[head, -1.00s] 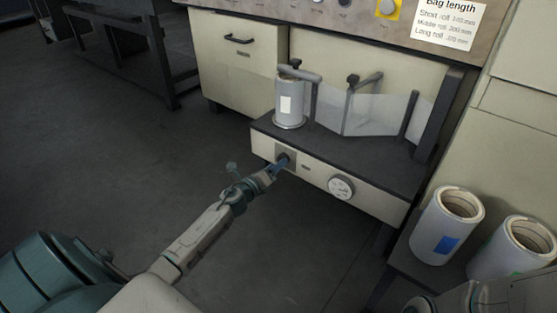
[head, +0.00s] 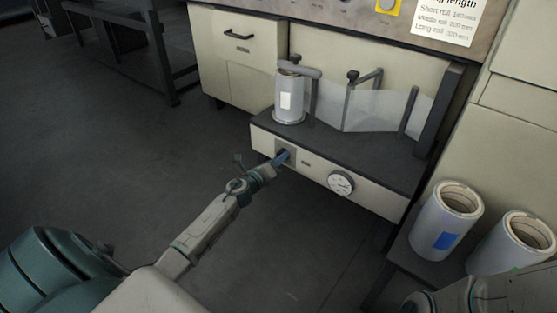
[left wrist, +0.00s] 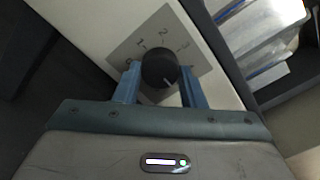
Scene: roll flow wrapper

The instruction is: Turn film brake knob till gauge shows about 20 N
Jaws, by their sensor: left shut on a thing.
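The film brake knob (left wrist: 159,68) is round and black, on a grey plate with a printed scale showing 1, 2 and 3. Its white mark points toward the bottom of the left wrist view. My left gripper (left wrist: 160,78) is shut on the knob, one blue finger on each side. In the head view my left gripper (head: 283,157) is at the cream front panel, hiding most of the knob. The round white gauge (head: 341,183) is on the same panel to the right. Its dark needle shows, but the numbers are too small to read.
A film roll (head: 289,97) stands on the dark shelf (head: 350,146) above the panel, with clear film (head: 375,113) running right past posts. Spare rolls (head: 446,222) stand at lower right. The floor below the panel is open.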

